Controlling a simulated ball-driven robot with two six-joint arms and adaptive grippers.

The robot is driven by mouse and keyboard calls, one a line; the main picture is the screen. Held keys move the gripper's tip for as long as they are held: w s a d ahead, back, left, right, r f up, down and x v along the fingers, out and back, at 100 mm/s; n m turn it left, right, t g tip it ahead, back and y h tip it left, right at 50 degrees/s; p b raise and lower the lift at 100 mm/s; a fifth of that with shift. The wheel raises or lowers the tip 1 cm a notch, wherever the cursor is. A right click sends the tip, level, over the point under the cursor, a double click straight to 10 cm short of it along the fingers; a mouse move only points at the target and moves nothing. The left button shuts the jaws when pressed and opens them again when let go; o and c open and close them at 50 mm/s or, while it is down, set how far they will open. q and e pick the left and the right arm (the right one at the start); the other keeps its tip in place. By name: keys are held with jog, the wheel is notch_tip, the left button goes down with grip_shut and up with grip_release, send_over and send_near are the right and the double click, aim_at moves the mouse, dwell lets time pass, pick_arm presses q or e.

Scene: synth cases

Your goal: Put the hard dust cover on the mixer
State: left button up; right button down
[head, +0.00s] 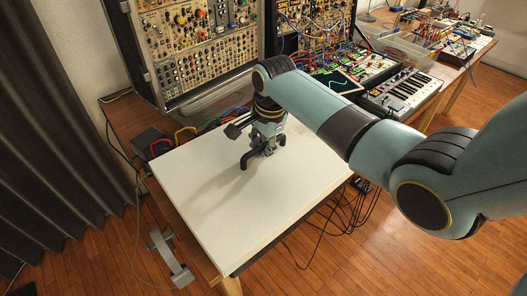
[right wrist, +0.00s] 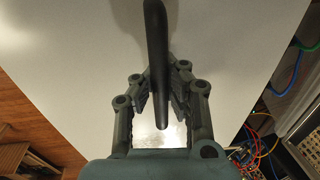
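The hard dust cover (head: 215,210) is a large flat white panel with a dark bar handle (head: 247,160) standing up from its top. It lies level at the front of the desk and fills most of the right wrist view (right wrist: 80,70). The mixer is not visible; I cannot tell whether it is under the cover. My right gripper (head: 262,152) points down over the middle of the cover. In the right wrist view, its fingers (right wrist: 163,95) close in on both sides of the handle (right wrist: 156,45) and appear to grip it. My left gripper is out of view.
Modular synth racks (head: 205,45) stand behind the cover. Cables and a dark box (head: 152,142) lie by the left edge.

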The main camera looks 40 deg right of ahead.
aim_at(268, 161)
jog(key=shift+w+f, duration=0.1)
jog(key=shift+f, duration=0.7)
jog(key=shift+f, duration=0.5)
jog(key=c, duration=1.5)
grip_release()
jog(key=r, duration=0.4)
jog(key=s+r, duration=0.1)
jog(key=r, duration=0.3)
jog(key=s+r, duration=0.1)
jog(key=r, duration=0.4)
jog(key=shift+d+p, duration=0.1)
jog(key=shift+p, duration=0.25)
jog(key=shift+f, duration=0.1)
